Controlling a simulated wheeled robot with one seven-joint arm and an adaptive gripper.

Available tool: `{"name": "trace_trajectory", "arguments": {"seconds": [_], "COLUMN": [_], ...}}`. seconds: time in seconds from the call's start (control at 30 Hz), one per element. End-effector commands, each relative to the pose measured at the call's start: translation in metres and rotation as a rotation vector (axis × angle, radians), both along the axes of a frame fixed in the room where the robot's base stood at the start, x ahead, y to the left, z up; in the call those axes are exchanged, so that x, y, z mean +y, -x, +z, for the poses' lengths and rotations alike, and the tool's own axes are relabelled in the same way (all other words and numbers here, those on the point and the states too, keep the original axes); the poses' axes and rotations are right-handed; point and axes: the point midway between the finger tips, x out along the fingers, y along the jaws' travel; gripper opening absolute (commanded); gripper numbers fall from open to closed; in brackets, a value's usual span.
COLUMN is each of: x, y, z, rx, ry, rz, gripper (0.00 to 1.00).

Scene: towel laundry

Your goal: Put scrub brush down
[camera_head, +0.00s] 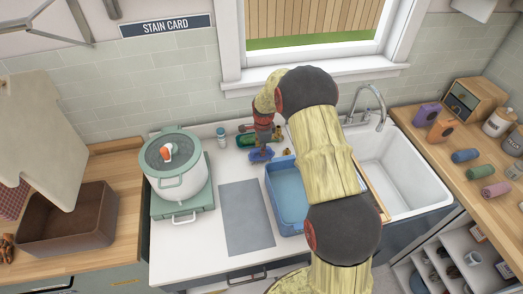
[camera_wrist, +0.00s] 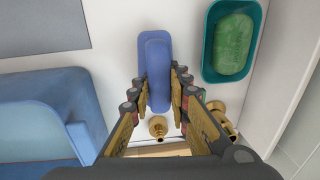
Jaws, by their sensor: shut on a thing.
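The scrub brush (camera_wrist: 156,62) is a blue, rounded block, seen from above in the wrist view between my gripper's fingers. My gripper (camera_wrist: 158,88) is shut on it, one finger on each long side. In the head view the brush (camera_head: 261,155) shows as a small blue shape at the white counter, below my gripper (camera_head: 262,142). It is at or just above the counter top; I cannot tell whether it touches. Its underside is hidden.
A teal dish with green soap (camera_wrist: 232,42) stands close right of the brush. Brass fittings (camera_wrist: 158,127) lie near my fingers. A blue basin (camera_head: 285,190) and a grey mat (camera_head: 246,215) are in front. A pot (camera_head: 178,165) stands left; the sink (camera_head: 400,170) is right.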

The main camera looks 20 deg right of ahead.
Motion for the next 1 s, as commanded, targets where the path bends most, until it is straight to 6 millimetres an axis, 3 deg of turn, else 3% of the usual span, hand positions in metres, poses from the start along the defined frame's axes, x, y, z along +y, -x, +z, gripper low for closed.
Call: {"name": "trace_trajectory", "arguments": {"seconds": [0.23,0.27,0.57,0.87,1.0], "x": [0.0,0.0,0.0,0.0,0.0], "y": [0.0,0.0,0.0,0.001,0.0], "z": [-0.004,-0.003,-0.003,-0.002,0.007], "rx": [0.0,0.001,0.001,0.002,-0.001], "ry": [0.0,0.0,0.0,0.0,0.0], "rz": [0.0,0.0,0.0,0.0,0.0], "gripper": [0.0,0.19,0.36,0.37,0.37]}}
